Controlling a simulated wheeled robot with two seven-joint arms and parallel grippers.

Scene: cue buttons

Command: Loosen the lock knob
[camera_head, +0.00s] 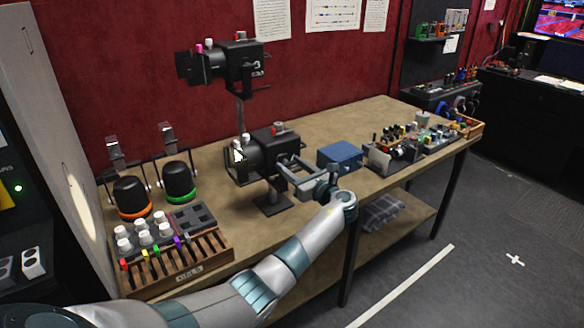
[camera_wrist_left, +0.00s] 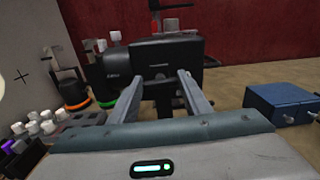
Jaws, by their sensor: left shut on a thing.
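Two black stage lamps stand at the table's back: an upper lamp (camera_head: 230,66) on a pole and a lower lamp (camera_head: 262,153) on a short stand. My left gripper (camera_head: 283,169) reaches the lower lamp from the right. In the left wrist view its fingers (camera_wrist_left: 159,82) stand apart, shut on a dark part at the lamp's near side. I cannot tell whether that part is the lock knob. My right gripper is not in view.
On the wooden table (camera_head: 240,235), a blue box (camera_head: 340,156) stands right of my gripper. Two dark lamps with an orange ring (camera_head: 134,213) and a green ring (camera_head: 182,197) stand left. Small parts crowd the right end.

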